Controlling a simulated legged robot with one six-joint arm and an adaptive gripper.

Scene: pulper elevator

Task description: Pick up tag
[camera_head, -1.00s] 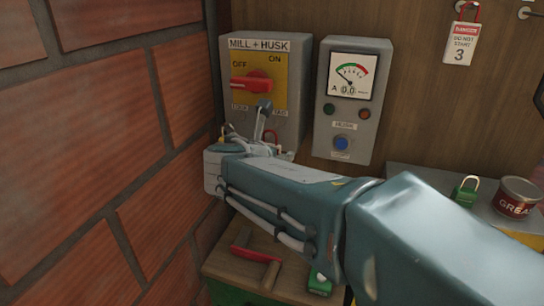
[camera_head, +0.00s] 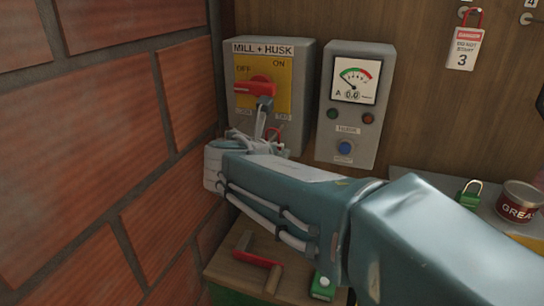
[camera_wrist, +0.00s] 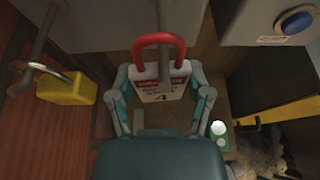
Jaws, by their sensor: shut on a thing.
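My gripper (camera_wrist: 160,76) is shut on a tag (camera_wrist: 162,90) in the wrist view. The tag is a white card with a red top band and a red shackle loop above it; its print is too blurred to read. The two fingers sit at its left and right edges. In the head view my gripper (camera_head: 262,138) is just below the MILL + HUSK switch box (camera_head: 298,60), and my wrist hides most of the tag; a bit of red loop shows there. Another tag (camera_head: 466,48), white with a red top and a 3, hangs on the board at the upper right.
The switch box has a red handle (camera_head: 254,88). A gauge box (camera_head: 353,105) with a blue button stands beside it. A yellow padlock (camera_wrist: 68,88) hangs left of my gripper. A brick wall (camera_head: 110,130) bounds the left. A green padlock (camera_head: 468,194) and grease can (camera_head: 518,201) sit right.

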